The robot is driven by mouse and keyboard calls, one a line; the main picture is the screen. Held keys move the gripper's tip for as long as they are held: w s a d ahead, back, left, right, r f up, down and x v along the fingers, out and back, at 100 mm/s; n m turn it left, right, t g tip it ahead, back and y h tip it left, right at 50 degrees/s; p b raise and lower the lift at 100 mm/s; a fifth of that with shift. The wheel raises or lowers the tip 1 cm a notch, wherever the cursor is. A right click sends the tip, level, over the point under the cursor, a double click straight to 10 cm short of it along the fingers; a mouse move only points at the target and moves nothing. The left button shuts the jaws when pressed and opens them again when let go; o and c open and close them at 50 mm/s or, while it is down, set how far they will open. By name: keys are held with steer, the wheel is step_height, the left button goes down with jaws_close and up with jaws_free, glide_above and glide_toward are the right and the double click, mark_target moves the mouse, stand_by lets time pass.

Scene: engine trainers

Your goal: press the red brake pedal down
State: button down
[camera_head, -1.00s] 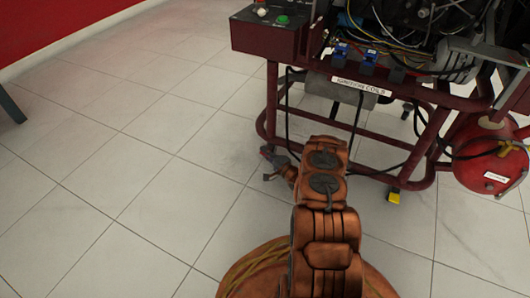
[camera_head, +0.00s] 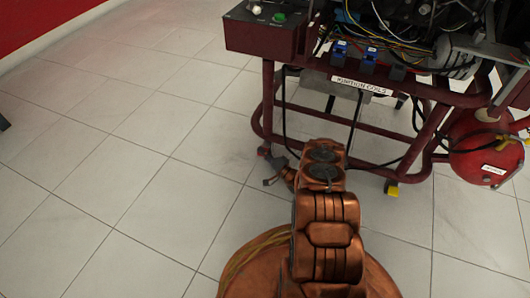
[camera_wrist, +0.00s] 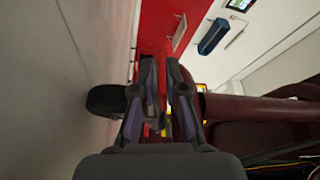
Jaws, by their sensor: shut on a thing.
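The red brake pedal cannot be made out for sure in either view. In the head view my gripper (camera_head: 275,172) is small and low, beside the lower left corner of the dark red engine stand frame (camera_head: 268,105). In the wrist view the two dark fingers of my gripper (camera_wrist: 162,95) are close together. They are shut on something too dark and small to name. Small yellow and red bits show between and behind the fingers, too small to identify. My copper-coloured arm hides part of the floor in front of the stand.
The stand carries wiring, blue ignition coils (camera_head: 339,50) and a control box (camera_head: 262,28). A red tank (camera_head: 485,150) is at its right. A yellow caster part (camera_head: 392,188) touches the floor. A black wheel (camera_wrist: 106,100) shows in the wrist view. The tiled floor (camera_head: 110,160) at left is clear.

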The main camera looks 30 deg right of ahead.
steer(key=c, duration=1.2)
jaws_free()
steer(key=shift+v, duration=3.75)
steer(key=shift+r, duration=0.1)
